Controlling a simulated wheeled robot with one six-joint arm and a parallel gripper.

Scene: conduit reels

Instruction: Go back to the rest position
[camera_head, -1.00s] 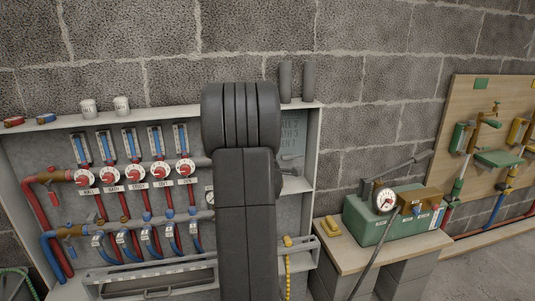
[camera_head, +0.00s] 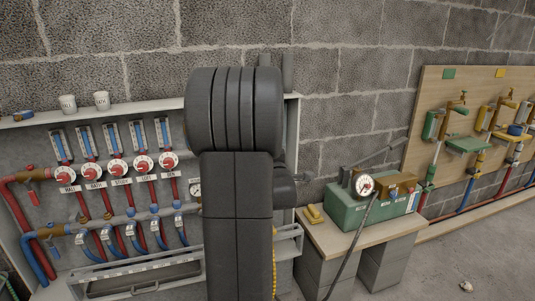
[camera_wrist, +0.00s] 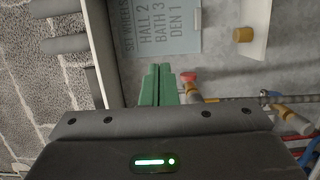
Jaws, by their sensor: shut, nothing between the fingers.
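My gripper (camera_wrist: 160,84) shows in the wrist view as two green fingers pressed together, with nothing between them. It points toward the inside of the grey cabinet (camera_wrist: 222,70), apart from the sign (camera_wrist: 160,30) that reads HALL 2, BATH 3, DEN 1. In the head view my dark arm stands upright in front of the cabinet (camera_head: 292,130) and hides my gripper and part of the cabinet's right side.
The manifold's red-knobbed valves (camera_head: 117,168) sit left of my arm. Two white cups (camera_head: 68,104) stand on the cabinet top. At right, a green pump box (camera_head: 350,212) with a gauge (camera_head: 363,185) rests on a block-legged bench (camera_head: 330,247). Open floor (camera_head: 470,260) lies beyond.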

